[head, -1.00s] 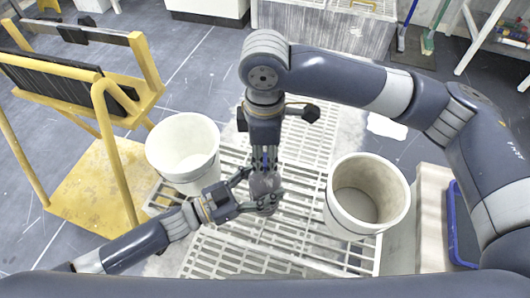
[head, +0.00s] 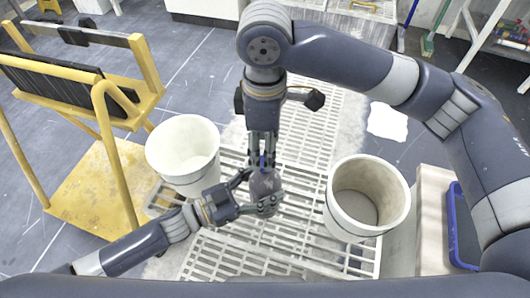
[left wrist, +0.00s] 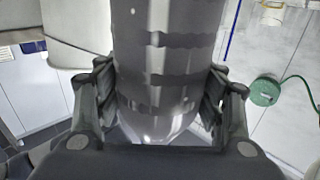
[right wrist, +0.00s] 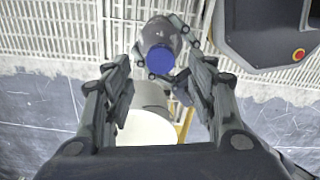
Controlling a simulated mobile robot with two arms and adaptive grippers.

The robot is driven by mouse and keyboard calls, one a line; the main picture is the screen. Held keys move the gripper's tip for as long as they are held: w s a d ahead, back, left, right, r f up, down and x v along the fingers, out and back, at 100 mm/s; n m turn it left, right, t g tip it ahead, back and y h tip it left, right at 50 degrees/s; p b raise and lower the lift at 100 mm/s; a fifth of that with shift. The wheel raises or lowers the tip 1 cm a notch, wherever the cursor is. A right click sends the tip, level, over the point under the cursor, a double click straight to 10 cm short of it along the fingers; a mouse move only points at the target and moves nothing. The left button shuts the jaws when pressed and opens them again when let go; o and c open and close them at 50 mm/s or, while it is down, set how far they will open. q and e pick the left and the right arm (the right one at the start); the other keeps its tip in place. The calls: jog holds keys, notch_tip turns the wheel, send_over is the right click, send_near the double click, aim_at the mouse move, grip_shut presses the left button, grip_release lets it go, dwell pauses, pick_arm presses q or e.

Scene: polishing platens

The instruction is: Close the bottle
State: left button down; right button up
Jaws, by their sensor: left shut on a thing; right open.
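A dark grey see-through bottle (head: 266,186) is held over the slatted white platform in the head view. My left gripper (head: 256,192) is shut around its body; the left wrist view shows the bottle (left wrist: 165,60) between the fingers. A blue cap (right wrist: 160,61) sits at the bottle's mouth in the right wrist view; how tightly it sits cannot be told. In the head view only a bit of blue (head: 262,160) shows. My right gripper (head: 263,148) points at the cap end from above. Its fingers are open, one on each side, apart from the cap.
A white bucket (head: 205,173) stands left of the bottle and another bucket (head: 350,222) to the right. A yellow frame stand (head: 120,165) is at the left. A blue tray (head: 456,225) lies at the right. Slatted platform (head: 305,125) is clear behind.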

notch_tip(320, 180, up, 8)
jog(key=shift+f, duration=0.2)
pick_arm(q)
jog(key=shift+c, duration=1.6)
grip_release()
jog(key=v, duration=1.2)
